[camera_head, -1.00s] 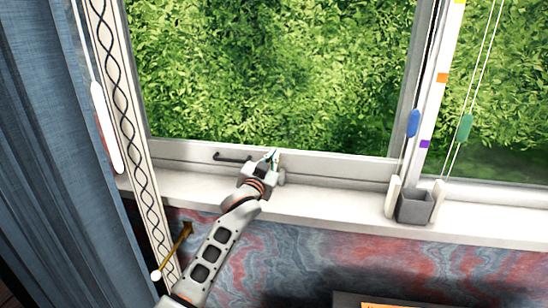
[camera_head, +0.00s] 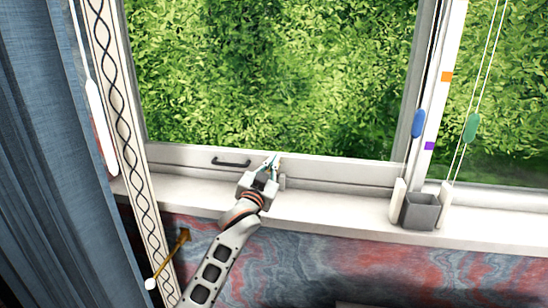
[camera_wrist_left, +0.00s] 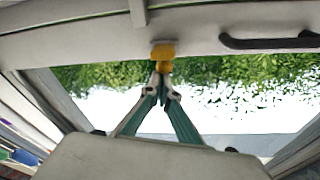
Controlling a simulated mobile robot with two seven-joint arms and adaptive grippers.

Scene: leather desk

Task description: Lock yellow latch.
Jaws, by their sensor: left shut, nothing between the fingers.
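The yellow latch (camera_wrist_left: 162,51) shows in the left wrist view on the pale window rail. A short yellow tab hangs from its block towards my fingers. In the head view I cannot make the latch out; my gripper seems to cover it. My left gripper (camera_head: 271,163) is at the lower window rail, right of the dark handle (camera_head: 231,162). In the left wrist view my left gripper (camera_wrist_left: 163,80) has its fingertips together right at the yellow tab, with nothing held between them. Whether they touch the tab I cannot tell. My right gripper is not in view.
The white sill (camera_head: 320,214) is mostly clear. A grey cup (camera_head: 420,212) stands at its right, near blue (camera_head: 417,124) and green (camera_head: 471,127) cord pulls. A blue curtain (camera_head: 40,170) hangs at the left. A brown lever (camera_head: 180,243) with a white knob is below the sill.

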